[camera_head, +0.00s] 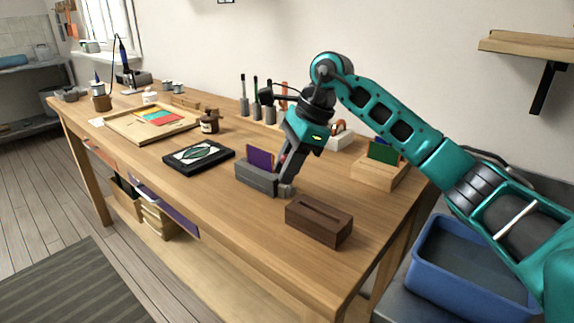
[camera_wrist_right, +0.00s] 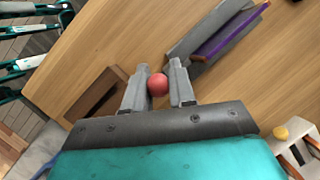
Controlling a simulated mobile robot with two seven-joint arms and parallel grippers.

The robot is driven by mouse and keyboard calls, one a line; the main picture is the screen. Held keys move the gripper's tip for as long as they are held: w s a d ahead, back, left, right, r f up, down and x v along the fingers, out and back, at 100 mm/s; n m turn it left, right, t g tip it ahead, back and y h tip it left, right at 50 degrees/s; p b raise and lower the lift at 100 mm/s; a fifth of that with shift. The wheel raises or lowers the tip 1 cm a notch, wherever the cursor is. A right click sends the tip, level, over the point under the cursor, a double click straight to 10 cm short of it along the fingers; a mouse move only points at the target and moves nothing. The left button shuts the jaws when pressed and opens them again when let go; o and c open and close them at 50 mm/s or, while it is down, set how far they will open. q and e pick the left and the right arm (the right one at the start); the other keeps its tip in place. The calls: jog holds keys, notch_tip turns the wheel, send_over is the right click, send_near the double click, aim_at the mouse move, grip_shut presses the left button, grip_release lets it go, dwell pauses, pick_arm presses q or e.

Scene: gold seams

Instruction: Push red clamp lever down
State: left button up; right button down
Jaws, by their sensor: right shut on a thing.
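The grey clamp (camera_head: 255,179) sits near the front edge of the workbench, with a purple sheet (camera_head: 261,158) standing in it. In the right wrist view the clamp (camera_wrist_right: 205,42) lies at the top right, with the purple sheet edge-on (camera_wrist_right: 232,36). My right gripper (camera_head: 287,190) is pointed down at the clamp's right end. In the right wrist view its fingers are shut on the round red knob (camera_wrist_right: 157,85) of the lever. The rest of the lever is mostly hidden by the gripper. My left gripper does not show.
A dark slotted wooden block (camera_head: 320,220) stands just right of the clamp. A black framed picture (camera_head: 199,170) lies to the left. A small brown bottle (camera_head: 209,122), a light wooden block with a green card (camera_head: 383,152) and a blue bin (camera_head: 470,268) are around.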

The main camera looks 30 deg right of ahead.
jog(key=shift+a, duration=0.1)
dwell(0.5)
jog(key=shift+s+a+h, duration=0.1)
jog(key=shift+h, duration=0.3)
jog(key=shift+s+a+f+n+t+h+p, duration=0.2)
jog(key=shift+a+n+t+h+p, duration=0.15)
jog(key=shift+a+t+h, duration=0.4)
jog(key=shift+s+a+f+h, duration=0.15)
jog(key=shift+f+h, duration=0.1)
jog(key=shift+h, duration=0.5)
jog(key=shift+s+a+f+t+h+b, duration=0.15)
jog(key=shift+a+f+t+h+b, duration=0.15)
jog(key=shift+h, duration=0.35)
jog(key=shift+s+a+f+t+h+b, duration=0.1)
jog(key=shift+a+f+t+h+b, duration=0.2)
jog(key=shift+h, duration=0.35)
jog(key=shift+d, duration=0.1)
jog(key=c, duration=1.1)
grip_release()
jog(key=shift+r, duration=0.1)
